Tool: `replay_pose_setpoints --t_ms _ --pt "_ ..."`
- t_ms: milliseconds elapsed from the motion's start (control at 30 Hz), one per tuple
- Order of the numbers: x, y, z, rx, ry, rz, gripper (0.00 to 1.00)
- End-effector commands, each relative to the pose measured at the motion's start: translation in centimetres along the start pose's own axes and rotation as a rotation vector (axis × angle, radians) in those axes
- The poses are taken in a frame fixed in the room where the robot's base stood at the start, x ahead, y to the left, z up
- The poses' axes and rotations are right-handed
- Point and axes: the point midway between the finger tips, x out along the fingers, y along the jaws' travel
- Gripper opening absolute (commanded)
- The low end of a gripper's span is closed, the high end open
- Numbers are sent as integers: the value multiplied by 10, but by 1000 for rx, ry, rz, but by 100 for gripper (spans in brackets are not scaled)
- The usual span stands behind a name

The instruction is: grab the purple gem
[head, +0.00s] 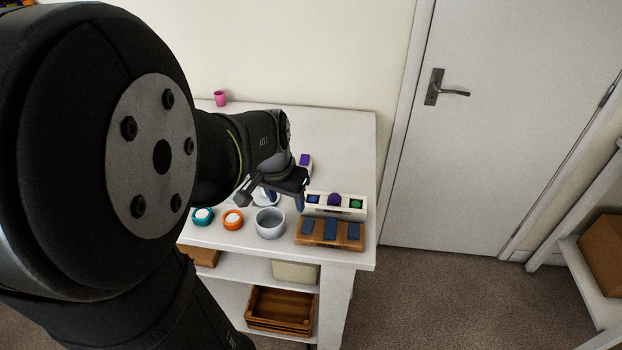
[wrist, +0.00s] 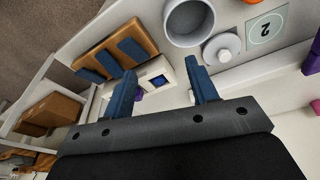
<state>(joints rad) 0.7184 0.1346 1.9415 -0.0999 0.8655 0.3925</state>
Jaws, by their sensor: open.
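The purple gem (head: 334,199) sits in the middle compartment of a white tray (head: 345,213) in the head view, between a blue gem (head: 313,199) on the left and a green gem (head: 356,204) on the right. My gripper (wrist: 160,68) is open, its two blue fingers apart with nothing held. In the head view my gripper (head: 298,196) is just left of the tray. In the wrist view the blue gem (wrist: 158,82) shows between the fingers.
A wooden block with dark blue inserts (head: 330,232) stands in front of the tray. A grey bowl (head: 270,223) and an orange jar (head: 233,219) stand to the left. A purple block (head: 305,159) lies behind the tray. The white table (head: 345,135) is clear at the back right.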

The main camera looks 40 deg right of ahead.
Motion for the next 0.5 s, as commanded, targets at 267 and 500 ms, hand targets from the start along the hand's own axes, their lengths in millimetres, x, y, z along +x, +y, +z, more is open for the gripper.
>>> replay_pose_setpoints --t_ms 267,500 --pt "-43 27 -57 237 -38 37 53" --pt "-92 60 -99 476 -86 74 53"
